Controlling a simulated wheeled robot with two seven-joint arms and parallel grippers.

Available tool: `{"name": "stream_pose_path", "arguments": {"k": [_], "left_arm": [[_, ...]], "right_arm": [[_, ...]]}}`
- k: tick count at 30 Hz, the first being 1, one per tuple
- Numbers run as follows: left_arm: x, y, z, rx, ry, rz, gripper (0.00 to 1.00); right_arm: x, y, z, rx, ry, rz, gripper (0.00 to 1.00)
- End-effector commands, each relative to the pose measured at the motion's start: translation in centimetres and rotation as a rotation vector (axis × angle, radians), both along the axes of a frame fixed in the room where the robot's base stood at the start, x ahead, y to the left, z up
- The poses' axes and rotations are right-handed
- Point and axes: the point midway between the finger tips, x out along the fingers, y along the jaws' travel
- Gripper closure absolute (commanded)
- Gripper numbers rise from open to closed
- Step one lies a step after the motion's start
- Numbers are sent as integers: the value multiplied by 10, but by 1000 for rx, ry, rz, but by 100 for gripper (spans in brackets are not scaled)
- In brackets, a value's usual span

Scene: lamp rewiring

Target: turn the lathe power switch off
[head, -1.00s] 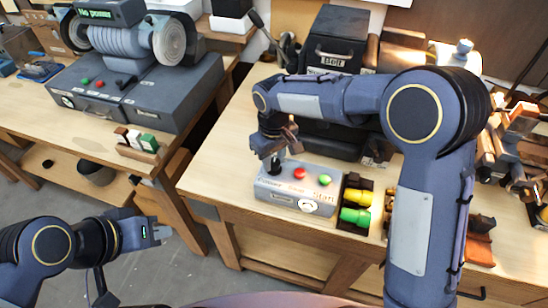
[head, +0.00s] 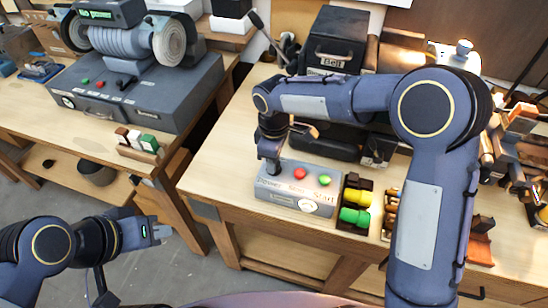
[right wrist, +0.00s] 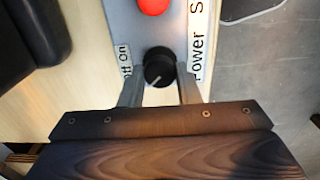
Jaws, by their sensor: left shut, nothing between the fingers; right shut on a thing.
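The lathe control box (head: 285,187) is grey and sits on the right-hand bench near its front edge. It has a red button (head: 300,174), a green button (head: 325,180) and a round dial. My right gripper (head: 272,168) is over the box's left end, pointing down. In the right wrist view its fingers are shut on the black power knob (right wrist: 158,67), one on each side. The knob's pale mark points to the lower left there, and "On" and "Power" labels lie beside it. In the head view the gripper hides the knob. My left gripper (head: 161,233) is shut and empty, clear of the benches.
Yellow and green parts (head: 355,206) sit in a dark holder right of the control box. A black case (head: 335,50) stands behind my right arm. A bench grinder (head: 125,50) stands on the left-hand bench. A gap separates the benches.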

Motion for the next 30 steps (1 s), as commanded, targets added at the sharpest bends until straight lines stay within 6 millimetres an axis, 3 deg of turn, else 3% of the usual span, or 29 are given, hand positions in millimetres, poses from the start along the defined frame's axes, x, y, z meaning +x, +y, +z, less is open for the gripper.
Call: {"name": "stream_pose_path", "arguments": {"k": [14, 15, 19, 30], "left_arm": [[0, 0, 0, 0, 0, 0, 100], [0, 0, 0, 0, 0, 0, 100], [0, 0, 0, 0, 0, 0, 100], [0, 0, -1, 0, 0, 0, 100]], "right_arm": [[1, 0, 2, 3, -5, 13, 93], [1, 0, 2, 3, -5, 13, 65], [1, 0, 1, 2, -4, 13, 48], [1, 0, 7, 1, -3, 11, 48]]}}
